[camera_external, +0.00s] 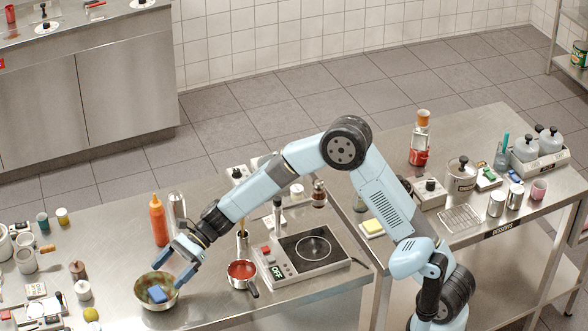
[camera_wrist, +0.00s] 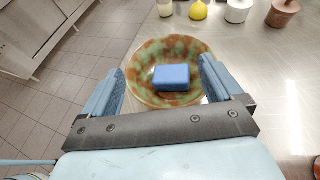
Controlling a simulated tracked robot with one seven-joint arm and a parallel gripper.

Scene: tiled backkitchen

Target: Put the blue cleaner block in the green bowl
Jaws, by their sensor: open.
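The blue cleaner block (camera_external: 157,294) lies inside the green bowl (camera_external: 142,303), a mottled green and brown bowl near the front edge of the steel counter. In the wrist view the block (camera_wrist: 172,77) rests in the bowl (camera_wrist: 150,51), towards its near side. My gripper (camera_external: 170,265) is open above the bowl, its fingers apart from the block. In the wrist view the fingers of my gripper (camera_wrist: 160,85) stand wide on either side of the block, with nothing between them held.
An orange bottle (camera_external: 158,221) stands behind the bowl. A small pan with red contents (camera_external: 242,270) and a hot plate (camera_external: 310,250) are to the right. A yellow lemon (camera_wrist: 198,11), a white jar (camera_wrist: 237,11) and a brown shaker (camera_wrist: 283,13) stand beyond the bowl.

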